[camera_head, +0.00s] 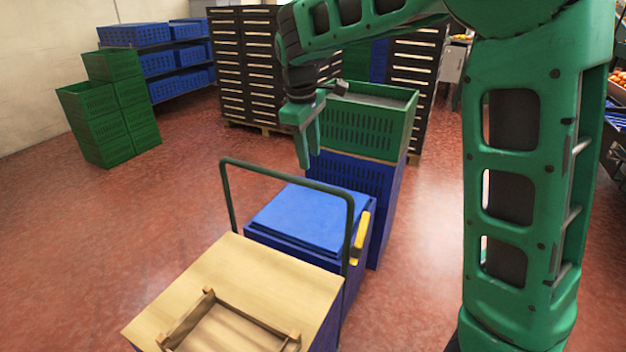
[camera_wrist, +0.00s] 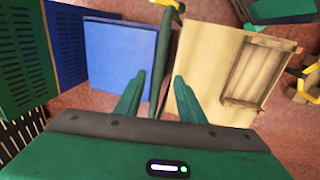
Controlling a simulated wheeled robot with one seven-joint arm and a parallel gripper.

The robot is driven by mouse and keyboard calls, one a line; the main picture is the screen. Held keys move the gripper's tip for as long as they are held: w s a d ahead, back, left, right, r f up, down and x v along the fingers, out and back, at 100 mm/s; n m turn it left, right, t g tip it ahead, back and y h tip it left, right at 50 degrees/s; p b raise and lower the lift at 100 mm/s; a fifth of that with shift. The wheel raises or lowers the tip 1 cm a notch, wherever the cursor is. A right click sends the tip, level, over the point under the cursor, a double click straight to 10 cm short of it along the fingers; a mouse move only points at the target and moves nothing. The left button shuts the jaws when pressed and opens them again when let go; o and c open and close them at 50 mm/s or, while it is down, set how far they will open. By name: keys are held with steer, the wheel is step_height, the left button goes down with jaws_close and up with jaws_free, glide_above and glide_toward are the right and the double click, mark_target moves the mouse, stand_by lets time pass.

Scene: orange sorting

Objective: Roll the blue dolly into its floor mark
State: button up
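The blue dolly (camera_head: 307,218) stands in the lower middle of the head view, with a flat blue top and a dark green tubular handle (camera_head: 258,169) arching over it. In the wrist view the blue top (camera_wrist: 118,58) is left of the handle bar (camera_wrist: 163,50). My gripper (camera_head: 308,160) points down just above the handle's top bar. In the wrist view my gripper (camera_wrist: 157,90) is open, its fingers apart on either side of the bar's line. I cannot tell whether they touch it. I cannot make out a floor mark.
A wooden-topped unit (camera_head: 250,275) with a small wooden tray (camera_head: 232,325) stands in front of the handle. A green crate (camera_head: 372,115) on a blue crate stands close behind. Green crates (camera_head: 108,110) and dark slatted stacks (camera_head: 243,65) are farther back. Red floor is clear at left.

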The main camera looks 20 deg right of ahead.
mark_target(313, 183)
steer(key=f, duration=0.3)
steer(key=d+f, duration=0.1)
steer(key=f, duration=0.2)
steer(key=w+f, duration=0.1)
steer(key=f, duration=0.2)
steer(key=shift+w+d, duration=0.1)
steer(key=shift+d, duration=0.15)
